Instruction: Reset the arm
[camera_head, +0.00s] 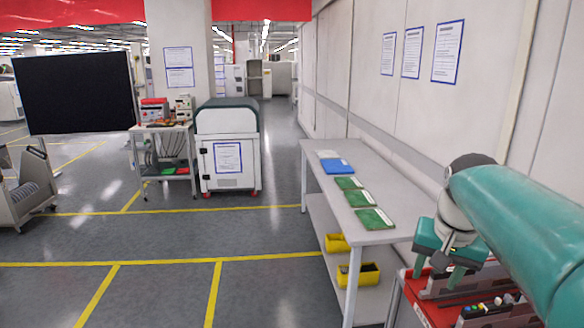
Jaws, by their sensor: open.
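My arm with teal links comes in from the right edge and bends down at a grey and white wrist. My gripper (437,272) hangs at its end, at the lower right, with its teal fingers pointing down. The fingers are apart and I see nothing held between them. It is above or in front of a red feeder trolley (428,308) with dark and metal parts in it. The arm hides part of the trolley, and the picture's bottom edge cuts it off.
A grey table (365,165) along the right wall bears green boards (361,198) and a blue item (338,166); yellow bins (358,274) sit on its lower shelf. A white cabinet (226,153), a cart (163,128) and a black screen (75,92) stand left. The middle floor is clear.

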